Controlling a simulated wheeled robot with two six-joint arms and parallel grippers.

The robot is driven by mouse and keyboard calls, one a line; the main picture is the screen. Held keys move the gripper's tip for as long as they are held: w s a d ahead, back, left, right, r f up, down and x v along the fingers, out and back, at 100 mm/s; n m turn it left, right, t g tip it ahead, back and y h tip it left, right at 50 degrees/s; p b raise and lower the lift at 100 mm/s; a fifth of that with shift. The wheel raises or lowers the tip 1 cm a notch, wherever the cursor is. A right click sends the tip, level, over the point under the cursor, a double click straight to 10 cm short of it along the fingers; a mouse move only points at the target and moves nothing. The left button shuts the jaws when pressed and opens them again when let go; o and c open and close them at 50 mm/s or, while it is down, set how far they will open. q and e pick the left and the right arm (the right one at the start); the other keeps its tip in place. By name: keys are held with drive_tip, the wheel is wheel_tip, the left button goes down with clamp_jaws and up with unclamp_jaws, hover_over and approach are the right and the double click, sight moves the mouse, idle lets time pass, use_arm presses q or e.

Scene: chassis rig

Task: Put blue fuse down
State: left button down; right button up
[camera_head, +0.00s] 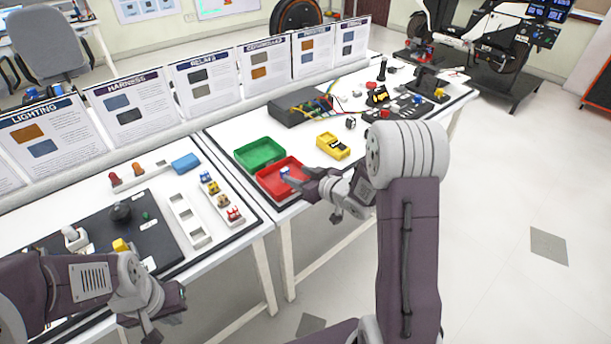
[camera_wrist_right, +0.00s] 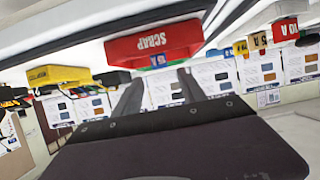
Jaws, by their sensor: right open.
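The blue fuse (camera_head: 285,172) is at the red tray (camera_head: 268,184) in the head view. In the right wrist view the blue fuse (camera_wrist_right: 158,61) shows beside the red tray (camera_wrist_right: 150,42), which is marked SCRAP. My right gripper (camera_head: 291,181) is at the red tray, its fingers close to the fuse. In the right wrist view its two fingers (camera_wrist_right: 159,82) are spread apart, with the fuse near their tips. I cannot tell whether the fuse touches a finger or rests on the tray floor. My left gripper (camera_head: 166,309) is open and empty in front of the left table.
A green tray (camera_head: 260,153) stands behind the red one. A white fuse holder (camera_head: 222,200) with several fuses and an empty white rack (camera_head: 190,221) are on the left table. Sign boards line the back edge.

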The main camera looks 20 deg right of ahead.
drive_tip(key=s+d+f+m+g+h, duration=0.25)
drive_tip(key=s+f+g+h, duration=0.2)
drive_tip(key=s, duration=0.55)
drive_tip(key=s+a+f+m+g, duration=0.15)
drive_tip(key=s+g, duration=0.25)
drive_tip(key=s, duration=0.4)
drive_tip(key=s+a+g, duration=0.3)
drive_tip(key=s, duration=0.6)
wheel_tip(320, 180, up, 15)
drive_tip(key=p, duration=1.5)
drive_tip(key=shift+w+r, duration=0.2)
drive_tip(key=shift+w, duration=0.15)
